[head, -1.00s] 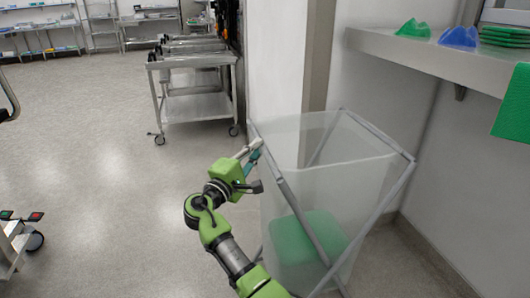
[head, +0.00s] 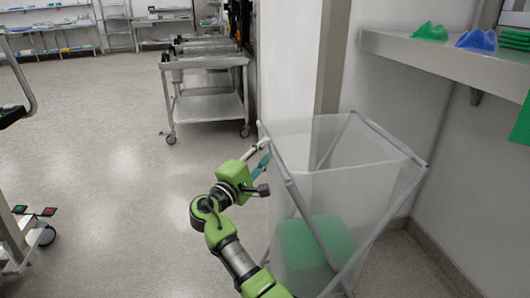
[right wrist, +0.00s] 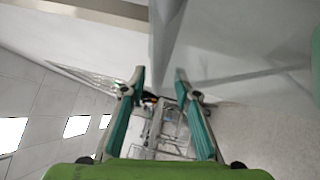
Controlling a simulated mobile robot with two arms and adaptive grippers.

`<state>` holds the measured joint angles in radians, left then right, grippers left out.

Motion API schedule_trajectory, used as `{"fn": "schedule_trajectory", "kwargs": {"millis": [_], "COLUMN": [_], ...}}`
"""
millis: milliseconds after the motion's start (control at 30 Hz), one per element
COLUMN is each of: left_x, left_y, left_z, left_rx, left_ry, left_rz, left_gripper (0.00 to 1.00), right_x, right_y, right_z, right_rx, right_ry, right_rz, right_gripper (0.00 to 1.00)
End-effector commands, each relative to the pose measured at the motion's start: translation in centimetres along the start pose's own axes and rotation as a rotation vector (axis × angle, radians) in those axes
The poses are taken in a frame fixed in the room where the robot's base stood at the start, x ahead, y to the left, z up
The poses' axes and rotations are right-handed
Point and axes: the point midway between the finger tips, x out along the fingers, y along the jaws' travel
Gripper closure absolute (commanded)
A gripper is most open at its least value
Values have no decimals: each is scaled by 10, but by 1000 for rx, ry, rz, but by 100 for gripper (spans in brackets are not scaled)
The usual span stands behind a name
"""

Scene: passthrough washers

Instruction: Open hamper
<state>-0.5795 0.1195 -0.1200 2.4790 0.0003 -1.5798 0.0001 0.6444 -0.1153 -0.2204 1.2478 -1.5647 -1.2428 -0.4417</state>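The hamper (head: 345,185) is a translucent bag on a grey crossed-bar frame, standing on the floor against the wall at right in the head view. Its top looks open, and a green block-like item (head: 315,240) shows through its side near the bottom. My right gripper (head: 264,152) is at the hamper's upper left corner, by the end of a frame bar. In the right wrist view its teal fingers (right wrist: 160,85) are spread apart, with a grey bar edge beyond them. Whether the fingers touch the frame I cannot tell. My left gripper is not in view.
A grey shelf (head: 440,58) with green and blue items juts from the wall above the hamper. Metal carts (head: 208,100) stand at the back. A cart with red and green pads (head: 30,235) is at far left. The floor between is clear.

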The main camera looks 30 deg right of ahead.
Motion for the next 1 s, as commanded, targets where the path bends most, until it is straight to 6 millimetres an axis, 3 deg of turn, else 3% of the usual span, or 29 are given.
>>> {"fn": "schedule_trajectory", "kwargs": {"millis": [300, 433, 1000], "left_x": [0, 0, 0], "left_y": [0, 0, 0], "left_z": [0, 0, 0], "left_rx": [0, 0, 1], "left_ry": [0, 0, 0], "left_rz": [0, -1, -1], "left_gripper": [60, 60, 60], "right_x": [-53, -66, -71], "right_y": [-1, -1, -1], "right_z": [-2, -2, -1], "right_rx": [0, 0, 0], "right_ry": [5, 4, 3], "right_rz": [-3, -2, -2], "right_gripper": [71, 71, 71]}}
